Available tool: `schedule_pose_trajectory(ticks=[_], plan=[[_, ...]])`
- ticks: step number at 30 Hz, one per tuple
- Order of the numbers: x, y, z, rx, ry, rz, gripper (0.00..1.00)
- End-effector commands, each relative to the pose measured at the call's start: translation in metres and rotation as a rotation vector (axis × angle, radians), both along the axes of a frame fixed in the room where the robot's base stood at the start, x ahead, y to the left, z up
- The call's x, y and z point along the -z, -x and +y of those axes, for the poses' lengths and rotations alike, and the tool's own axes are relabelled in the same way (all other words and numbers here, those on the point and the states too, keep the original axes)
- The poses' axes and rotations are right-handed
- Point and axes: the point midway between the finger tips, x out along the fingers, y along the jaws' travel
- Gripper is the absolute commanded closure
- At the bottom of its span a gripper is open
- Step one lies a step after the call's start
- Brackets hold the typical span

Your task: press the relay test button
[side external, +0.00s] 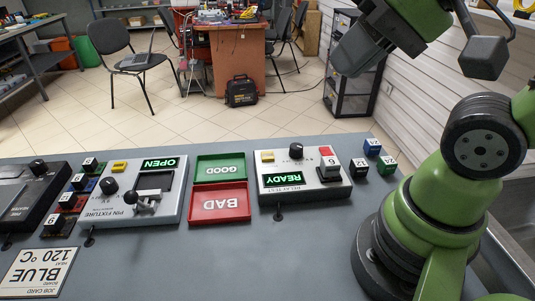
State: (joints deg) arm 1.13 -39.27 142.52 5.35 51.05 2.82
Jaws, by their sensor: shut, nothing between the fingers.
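The relay test box (300,198) stands right of centre on the grey bench. Its green display (283,179) reads READY. My gripper (347,64) is high at the upper right, well above and apart from the box. It is shut and empty; its fingertips are hard to make out.
A green GOOD tray (220,180) and a red BAD tray (244,216) lie left of the box. The pin fixture (170,216), reading OPEN, stands further left. Small numbered blocks (372,146) sit right of the box. The bench front (250,265) is clear.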

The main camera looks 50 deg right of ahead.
Motion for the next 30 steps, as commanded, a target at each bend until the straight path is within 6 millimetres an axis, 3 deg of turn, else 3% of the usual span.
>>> schedule_pose_trajectory(ticks=[8,14,21,27,30], plan=[[0.015,-0.054,0.018,0.491,-0.557,0.286,1.0],[0.036,-0.107,0.008,0.983,-0.992,0.494,1.0],[0.085,-0.162,-0.033,1.642,-1.47,0.672,1.0],[0.13,-0.182,-0.071,2.094,-1.759,0.721,1.0],[0.145,-0.185,-0.083,2.232,-1.844,0.722,1.0]])
